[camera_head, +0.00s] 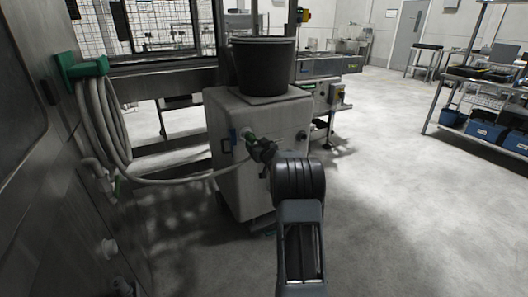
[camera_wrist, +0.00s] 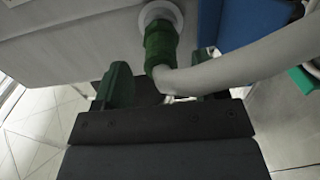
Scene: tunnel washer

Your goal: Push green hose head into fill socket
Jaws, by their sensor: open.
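The green hose head (camera_wrist: 160,48) points into the round white fill socket (camera_wrist: 162,15) on the white cabinet. Its upper end meets the socket; I cannot tell how deep it sits. The pale hose (camera_wrist: 235,66) bends away from its lower end to the right. My gripper (camera_wrist: 165,92) is open, its two dark fingers spread below the head, with no grip on it. In the head view, my gripper (camera_head: 262,148) is at the cabinet's front face beside the green hose head (camera_head: 250,138), partly covering this area.
The white cabinet (camera_head: 232,185) carries a dark bucket (camera_head: 264,68). The hose sags from a green holder (camera_head: 82,66) on the steel wall at left. A blue part (camera_wrist: 250,20) is right of the socket. Open floor (camera_head: 400,215) lies to the right, before a shelf rack (camera_head: 475,75).

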